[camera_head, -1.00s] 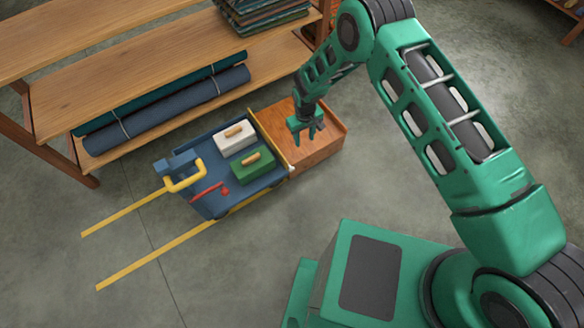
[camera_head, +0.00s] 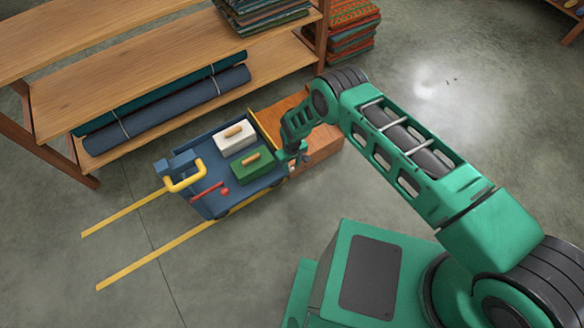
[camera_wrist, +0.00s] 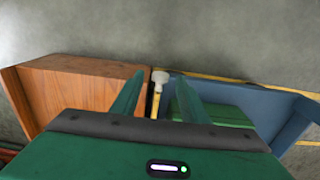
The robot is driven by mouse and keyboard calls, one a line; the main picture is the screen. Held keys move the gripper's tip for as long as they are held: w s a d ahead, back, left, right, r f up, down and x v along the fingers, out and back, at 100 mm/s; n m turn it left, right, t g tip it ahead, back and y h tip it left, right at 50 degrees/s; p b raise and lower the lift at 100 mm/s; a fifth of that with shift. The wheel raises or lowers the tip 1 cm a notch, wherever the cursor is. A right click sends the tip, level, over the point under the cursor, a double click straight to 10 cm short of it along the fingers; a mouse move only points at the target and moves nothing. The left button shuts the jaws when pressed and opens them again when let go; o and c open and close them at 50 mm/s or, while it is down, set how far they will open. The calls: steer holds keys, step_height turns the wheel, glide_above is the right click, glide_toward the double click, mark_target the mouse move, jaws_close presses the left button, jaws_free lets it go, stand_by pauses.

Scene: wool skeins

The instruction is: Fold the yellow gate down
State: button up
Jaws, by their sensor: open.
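The yellow gate (camera_head: 262,130) shows as a thin upright strip along the right end of the blue cart (camera_head: 201,152), beside a wooden box. My arm hides its near part in the head view. In the wrist view a pale knob on a short stem (camera_wrist: 160,78) stands at the gate's line, between the wooden box and the cart. My gripper (camera_head: 296,160) is over the near corner of that end. It is open, and its fingers (camera_wrist: 160,92) appear on either side of the knob in the wrist view. I cannot tell how far the fingertips are from it.
A white case (camera_head: 235,141) and a green case (camera_head: 253,165) lie on the cart. The wooden box (camera_head: 318,146) adjoins its right end. A wooden shelf (camera_head: 150,75) with rolls stands behind. Yellow floor lines (camera_head: 130,270) run to the left. The floor in front is clear.

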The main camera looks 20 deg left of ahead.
steer(key=shift+f, duration=0.95)
jaws_close()
